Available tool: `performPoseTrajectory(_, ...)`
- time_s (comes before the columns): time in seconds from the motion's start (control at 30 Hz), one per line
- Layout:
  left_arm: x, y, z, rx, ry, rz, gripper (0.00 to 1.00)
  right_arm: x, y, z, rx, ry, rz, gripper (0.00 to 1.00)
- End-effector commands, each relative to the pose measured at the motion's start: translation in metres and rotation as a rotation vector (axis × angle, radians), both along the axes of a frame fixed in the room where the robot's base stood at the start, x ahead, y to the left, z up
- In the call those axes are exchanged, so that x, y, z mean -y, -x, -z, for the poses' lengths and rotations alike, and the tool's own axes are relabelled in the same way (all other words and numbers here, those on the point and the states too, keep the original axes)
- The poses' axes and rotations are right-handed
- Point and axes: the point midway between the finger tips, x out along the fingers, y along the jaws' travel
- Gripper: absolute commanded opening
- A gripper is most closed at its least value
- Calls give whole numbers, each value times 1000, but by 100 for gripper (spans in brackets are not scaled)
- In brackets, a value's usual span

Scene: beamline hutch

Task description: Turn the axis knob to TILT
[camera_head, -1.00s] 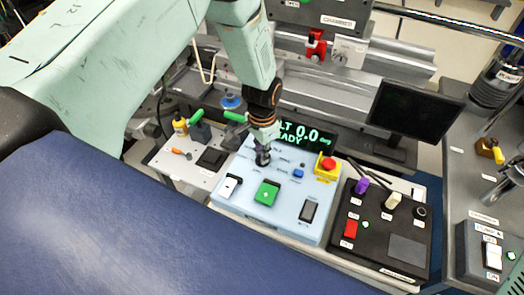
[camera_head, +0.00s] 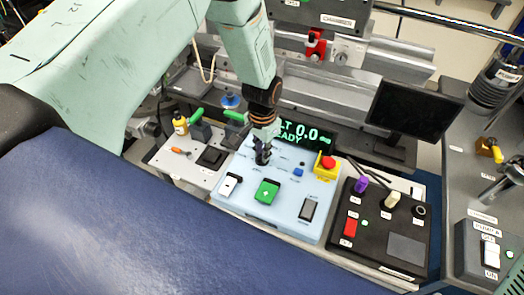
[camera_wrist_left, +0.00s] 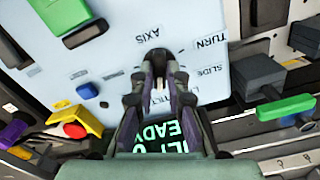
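The light blue control panel (camera_head: 270,205) stands below my left arm. My left gripper (camera_head: 263,154) is low over the panel's upper left part, at the dark axis knob (camera_wrist_left: 158,57). In the left wrist view its purple-edged fingers (camera_wrist_left: 159,77) stand a little apart around the knob, and it looks open. The knob is partly hidden by the fingers. AXIS, TURN, SLIDE and TILT labels are around it. The display (camera_head: 305,137) behind reads "LT 0.0" and "READY", its left end hidden by the gripper. My right gripper is not in view.
A black control box (camera_head: 385,250) stands to the right. Green-handled parts (camera_head: 200,127) stand left of the gripper.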

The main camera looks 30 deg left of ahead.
Motion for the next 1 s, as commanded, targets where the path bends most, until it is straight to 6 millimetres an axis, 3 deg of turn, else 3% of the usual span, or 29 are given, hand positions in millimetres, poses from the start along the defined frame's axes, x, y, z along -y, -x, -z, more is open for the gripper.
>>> performPoseTrajectory(0.23,0,-1,-1,2,0,0,36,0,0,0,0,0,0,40)
performPoseTrajectory(0.57,0,0,-2,0,0,0,36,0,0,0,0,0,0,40)
performPoseTrajectory(0.77,0,-1,-30,4,0,0,36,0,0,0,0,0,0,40)
performPoseTrajectory(1.0,0,-1,-79,4,0,0,36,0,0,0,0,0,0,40)
